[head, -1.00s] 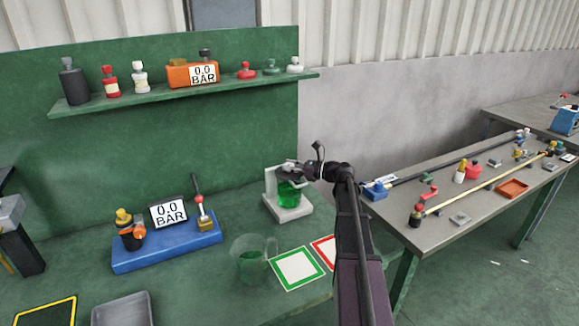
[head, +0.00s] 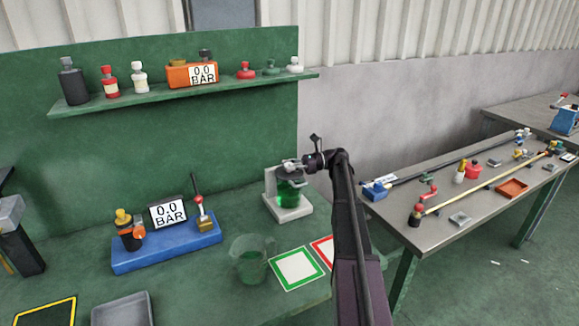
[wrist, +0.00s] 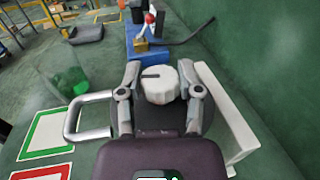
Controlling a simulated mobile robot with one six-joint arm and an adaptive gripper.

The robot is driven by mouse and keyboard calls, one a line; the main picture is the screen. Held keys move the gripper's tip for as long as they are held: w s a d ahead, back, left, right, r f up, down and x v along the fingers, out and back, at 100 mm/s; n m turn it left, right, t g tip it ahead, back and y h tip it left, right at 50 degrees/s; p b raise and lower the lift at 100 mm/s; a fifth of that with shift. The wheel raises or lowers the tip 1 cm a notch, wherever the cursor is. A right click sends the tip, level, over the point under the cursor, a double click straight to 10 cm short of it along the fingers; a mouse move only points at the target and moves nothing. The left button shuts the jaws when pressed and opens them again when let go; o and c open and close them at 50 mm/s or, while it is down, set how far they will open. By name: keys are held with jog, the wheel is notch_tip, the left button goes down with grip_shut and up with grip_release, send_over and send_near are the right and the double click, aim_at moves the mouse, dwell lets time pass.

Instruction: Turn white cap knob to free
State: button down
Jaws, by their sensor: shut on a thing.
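The white cap knob (wrist: 160,85), round with a ridged edge and a dark line on top, sits between the fingertips of my gripper (wrist: 160,80) in the wrist view. My gripper is shut on it from both sides. Below it is a dark lid (wrist: 165,120). In the head view my gripper (head: 292,168) is over a vessel of green liquid (head: 289,192) on a white stand (head: 292,214); the gripper hides the knob there. A pale handle (wrist: 84,118) projects to the left in the wrist view.
A clear jug (head: 249,262) stands left of a green-framed square (head: 297,268) and a red-framed one (head: 324,250). A blue gauge base (head: 167,245) is farther left. A shelf (head: 180,92) with bottles runs along the wall. A grey table (head: 465,190) is right.

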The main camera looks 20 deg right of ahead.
jog(key=shift+a+n+g, duration=0.1)
jog(key=shift+n+g, duration=0.4)
jog(key=shift+g, duration=0.3)
jog(key=shift+c, duration=1.3)
grip_release()
jog(key=shift+a, duration=0.15)
jog(key=shift+s+m+t, duration=0.1)
jog(key=shift+m+t, duration=0.2)
jog(key=shift+t, duration=0.2)
jog(key=shift+s+m+t+h, duration=0.1)
jog(key=shift+m+t+h, duration=0.2)
jog(key=shift+m+t, duration=0.95)
jog(key=shift+m+t+h, duration=1)
jog(key=shift+m+t, duration=0.15)
jog(key=shift+t, duration=0.65)
jog(key=shift+m+t+h, duration=1)
jog(key=shift+m+t, duration=0.1)
jog(key=shift+t, duration=0.65)
